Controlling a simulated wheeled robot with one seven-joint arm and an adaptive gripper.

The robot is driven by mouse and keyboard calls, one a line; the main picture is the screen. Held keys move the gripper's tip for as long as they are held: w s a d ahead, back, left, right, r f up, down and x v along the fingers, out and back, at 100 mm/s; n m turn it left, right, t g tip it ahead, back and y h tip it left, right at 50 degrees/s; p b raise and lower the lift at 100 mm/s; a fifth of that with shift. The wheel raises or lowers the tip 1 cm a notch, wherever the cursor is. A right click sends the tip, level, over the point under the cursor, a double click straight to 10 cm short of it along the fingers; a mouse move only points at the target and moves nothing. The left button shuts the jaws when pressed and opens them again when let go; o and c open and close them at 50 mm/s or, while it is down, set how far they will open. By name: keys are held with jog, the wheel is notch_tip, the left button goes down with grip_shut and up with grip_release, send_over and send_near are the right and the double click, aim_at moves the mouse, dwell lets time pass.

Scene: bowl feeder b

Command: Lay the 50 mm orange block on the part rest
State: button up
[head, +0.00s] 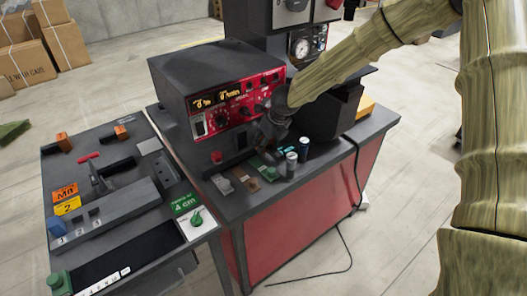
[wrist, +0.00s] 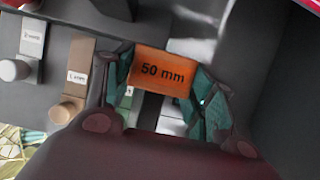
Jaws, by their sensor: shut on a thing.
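The orange block (wrist: 163,72), marked "50 mm", is between the fingertips of my gripper (wrist: 165,88) in the wrist view. The teal finger pads press against both of its sides, so my gripper is shut on it. In the head view my gripper (head: 270,150) is low over the red bench, in front of the red-faced control box. The block cannot be made out there. I cannot tell which thing is the part rest.
The control box (head: 220,100) stands close behind my gripper. Small plates with knobs, one brown (head: 248,184), and upright cylinders (head: 291,164) crowd the bench beside it. A dark side table (head: 150,262) on the left holds a numbered grey block (head: 105,208) and small orange-ended pieces (head: 63,142).

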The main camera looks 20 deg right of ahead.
aim_at(266, 151)
jog(key=shift+a+f, duration=0.1)
jog(key=shift+f, duration=1.85)
jog(key=shift+f, duration=0.1)
jog(key=o, duration=1.6)
jog(key=shift+s, duration=0.1)
